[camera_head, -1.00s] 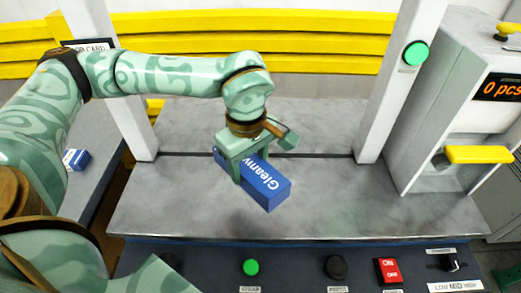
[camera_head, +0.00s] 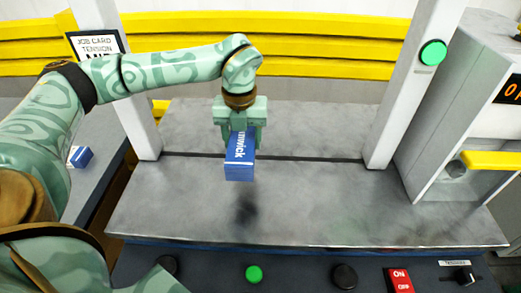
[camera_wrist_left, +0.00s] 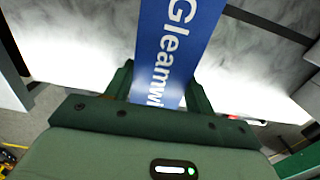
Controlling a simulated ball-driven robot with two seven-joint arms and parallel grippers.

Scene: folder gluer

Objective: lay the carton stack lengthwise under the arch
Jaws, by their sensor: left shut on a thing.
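The blue carton stack (camera_head: 240,160) with white lettering is in my left gripper (camera_head: 240,135), held above the grey table. Its dark shadow lies on the table below and nearer the front. The stack's long side points toward the front of the table. In the left wrist view the blue stack (camera_wrist_left: 170,50) runs between my two fingers, its lettering reading "Gleamwi". The arch shows as a white left post (camera_head: 125,80) and a white right post (camera_head: 412,90); its top is out of view. The stack is between the posts, nearer the left one. My right gripper is not in view.
The grey table (camera_head: 320,205) is otherwise clear. A dark slot crosses it between the posts. Another blue carton (camera_head: 80,156) lies on a surface at the left. A machine with a yellow flap (camera_head: 490,160) stands at the right. Control buttons line the front.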

